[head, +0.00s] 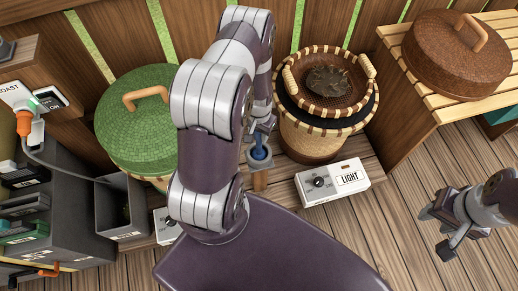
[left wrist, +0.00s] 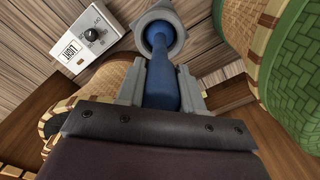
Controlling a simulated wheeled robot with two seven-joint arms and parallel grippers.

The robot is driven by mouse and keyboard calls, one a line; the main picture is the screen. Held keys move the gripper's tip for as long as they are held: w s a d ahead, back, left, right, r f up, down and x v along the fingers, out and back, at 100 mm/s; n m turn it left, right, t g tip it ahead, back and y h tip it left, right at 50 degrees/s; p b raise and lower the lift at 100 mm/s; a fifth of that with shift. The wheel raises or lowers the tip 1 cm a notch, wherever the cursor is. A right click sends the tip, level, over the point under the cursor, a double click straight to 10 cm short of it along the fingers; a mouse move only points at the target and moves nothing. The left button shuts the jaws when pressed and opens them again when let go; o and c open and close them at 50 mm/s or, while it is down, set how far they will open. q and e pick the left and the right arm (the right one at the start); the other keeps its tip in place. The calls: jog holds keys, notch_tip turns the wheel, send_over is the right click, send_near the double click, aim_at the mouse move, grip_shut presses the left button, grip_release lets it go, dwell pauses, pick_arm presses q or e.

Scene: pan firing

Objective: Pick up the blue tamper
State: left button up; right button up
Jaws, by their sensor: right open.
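The blue tamper (head: 257,147) stands with its lower end in a small grey cup (head: 261,162) on a wooden post. My left gripper (head: 263,122) is at the top of the tamper, partly hidden by my left arm. In the left wrist view, the tamper's blue handle (left wrist: 161,82) lies between the two fingers of my left gripper (left wrist: 161,90). Both fingers appear to touch its sides, and the grey cup (left wrist: 178,22) is around its far end. My right gripper (head: 447,220) is open and empty at the right, well away from the tamper.
A woven basket (head: 318,133) with a dark mesh top stands right of the tamper, behind a white LIGHT switch box (head: 333,183). A green domed lid (head: 137,125) is at the left. A brown lid (head: 458,50) rests on a slatted bench. Grey tool holders (head: 75,190) stand at far left.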

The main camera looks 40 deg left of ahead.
pick_arm(q)
grip_shut()
